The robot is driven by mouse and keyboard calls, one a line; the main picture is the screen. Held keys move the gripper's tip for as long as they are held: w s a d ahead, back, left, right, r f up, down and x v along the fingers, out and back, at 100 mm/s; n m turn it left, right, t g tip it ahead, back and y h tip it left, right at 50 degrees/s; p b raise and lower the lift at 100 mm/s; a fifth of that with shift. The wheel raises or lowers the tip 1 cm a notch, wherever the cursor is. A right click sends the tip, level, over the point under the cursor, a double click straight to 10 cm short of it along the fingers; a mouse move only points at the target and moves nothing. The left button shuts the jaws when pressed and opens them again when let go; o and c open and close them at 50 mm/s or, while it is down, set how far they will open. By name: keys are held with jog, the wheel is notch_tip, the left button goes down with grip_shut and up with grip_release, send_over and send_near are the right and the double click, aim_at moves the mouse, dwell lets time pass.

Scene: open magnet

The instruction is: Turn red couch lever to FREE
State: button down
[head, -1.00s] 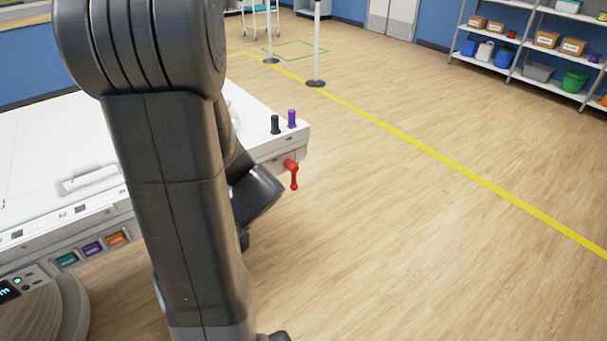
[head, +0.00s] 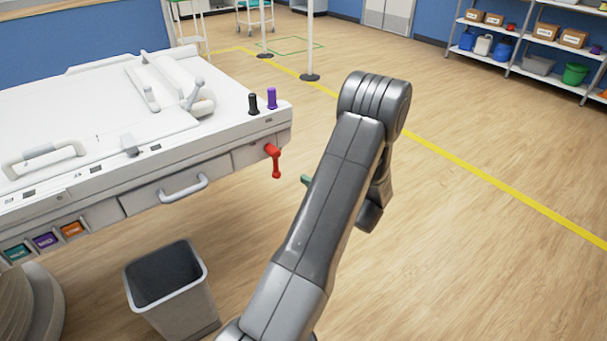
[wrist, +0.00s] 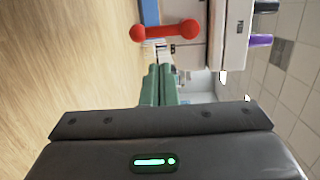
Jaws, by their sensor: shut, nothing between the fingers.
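The red couch lever (head: 275,162) hangs downward from the right end of the white couch's side (head: 225,168) in the head view. In the wrist view the red lever (wrist: 165,31) lies across the top, beyond my fingertips and apart from them. My gripper (wrist: 158,72) has green fingers that are together with nothing between them. In the head view a green fingertip of my gripper (head: 306,180) shows just right of the lever, with the rest hidden behind my arm. I cannot read any FREE marking near the lever.
A black knob (head: 253,104) and a purple knob (head: 271,98) stand on the couch corner above the lever. A grey bin (head: 180,300) stands on the floor below a drawer handle (head: 184,188). White posts (head: 310,45) stand behind. The floor to the right is clear.

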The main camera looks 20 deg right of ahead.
jog(key=shift+m+t+h, duration=0.4)
jog(key=shift+t+h, duration=0.1)
jog(key=shift+h, duration=0.1)
jog(key=d, duration=0.2)
jog(key=d+f, duration=0.1)
jog(key=shift+w+d+f, duration=0.15)
jog(key=shift+d, duration=0.25)
jog(key=w+a, duration=0.8)
jog(key=shift+w, duration=0.35)
